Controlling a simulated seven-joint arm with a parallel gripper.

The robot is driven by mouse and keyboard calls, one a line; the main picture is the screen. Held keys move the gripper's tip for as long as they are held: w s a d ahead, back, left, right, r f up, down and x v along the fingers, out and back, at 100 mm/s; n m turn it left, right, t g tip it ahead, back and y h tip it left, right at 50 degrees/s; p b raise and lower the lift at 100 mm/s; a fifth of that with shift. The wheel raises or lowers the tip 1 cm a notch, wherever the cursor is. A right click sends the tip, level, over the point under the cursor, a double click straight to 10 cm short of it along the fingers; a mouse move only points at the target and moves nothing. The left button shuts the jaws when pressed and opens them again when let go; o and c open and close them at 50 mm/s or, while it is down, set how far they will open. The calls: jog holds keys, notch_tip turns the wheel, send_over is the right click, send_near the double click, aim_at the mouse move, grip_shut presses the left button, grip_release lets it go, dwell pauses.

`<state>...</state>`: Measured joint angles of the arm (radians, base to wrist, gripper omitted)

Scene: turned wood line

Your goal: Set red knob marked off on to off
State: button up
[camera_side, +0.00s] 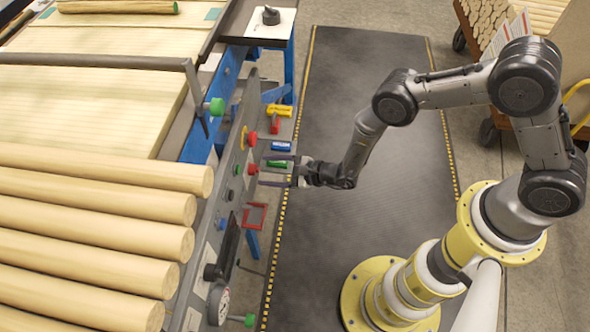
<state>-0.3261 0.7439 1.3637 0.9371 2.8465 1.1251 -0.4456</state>
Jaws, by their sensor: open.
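The upright control panel (235,185) along the machine's side carries several knobs and buttons. A red knob (252,169) sticks out from its middle. A second red knob or button (252,138) with a yellow ring sits further back on the panel. The off and on markings are too small to read, so I cannot tell by label which is the one named. My gripper (264,171) is level with the nearer red knob, its fingers open and pointing left at the panel. The fingertips are close to that knob; I cannot tell whether they touch it. The knob's setting is not readable.
A red-rimmed tray (256,216) is fixed nearer the front. A green knob (216,106) and a dial (219,304) are also on the machine.

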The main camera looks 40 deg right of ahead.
jog(key=v, duration=1)
jog(key=shift+s+d+r, duration=0.15)
jog(key=shift+s+d, duration=0.05)
jog(key=shift+s, duration=0.1)
